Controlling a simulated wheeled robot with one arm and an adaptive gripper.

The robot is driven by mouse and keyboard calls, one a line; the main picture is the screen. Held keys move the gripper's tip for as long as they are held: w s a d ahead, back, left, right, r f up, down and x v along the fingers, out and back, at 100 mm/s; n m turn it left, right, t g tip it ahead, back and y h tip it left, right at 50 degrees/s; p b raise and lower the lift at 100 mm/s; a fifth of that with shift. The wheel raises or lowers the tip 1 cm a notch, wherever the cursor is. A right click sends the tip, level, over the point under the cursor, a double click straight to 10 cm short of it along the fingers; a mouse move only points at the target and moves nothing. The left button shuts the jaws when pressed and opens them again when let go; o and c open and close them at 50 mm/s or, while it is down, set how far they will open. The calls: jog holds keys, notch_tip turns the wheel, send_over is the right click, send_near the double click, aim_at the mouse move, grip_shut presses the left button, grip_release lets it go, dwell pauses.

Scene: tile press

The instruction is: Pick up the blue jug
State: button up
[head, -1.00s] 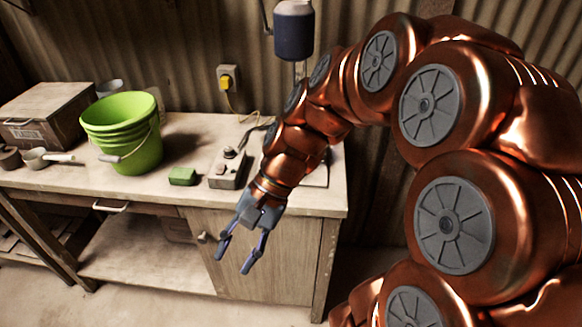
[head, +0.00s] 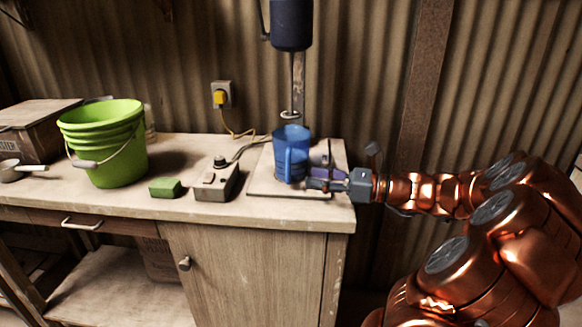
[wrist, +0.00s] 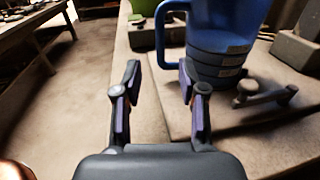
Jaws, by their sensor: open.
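The blue jug (head: 291,150) stands upright on the pale base plate (head: 262,187) of the press, its handle facing the front. My gripper (head: 318,178) reaches in from the right, low beside the jug. In the wrist view the jug (wrist: 222,40) is ahead and to the right, with its handle at its left side. The open, empty fingers (wrist: 158,74) point forward there. The handle lies beyond the fingertips, nearer the right finger. I cannot tell whether the right finger touches the jug.
The press's dark cylinder (head: 291,25) hangs above the jug. A grey control box (head: 217,182), a green block (head: 165,187) and a green bucket (head: 112,150) stand to the left on the bench. The corrugated wall is close behind.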

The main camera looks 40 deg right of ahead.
aim_at(288, 180)
jog(key=b+x, duration=0.1)
jog(key=x, duration=0.6)
jog(key=shift+w, duration=0.25)
grip_shut()
dwell(0.6)
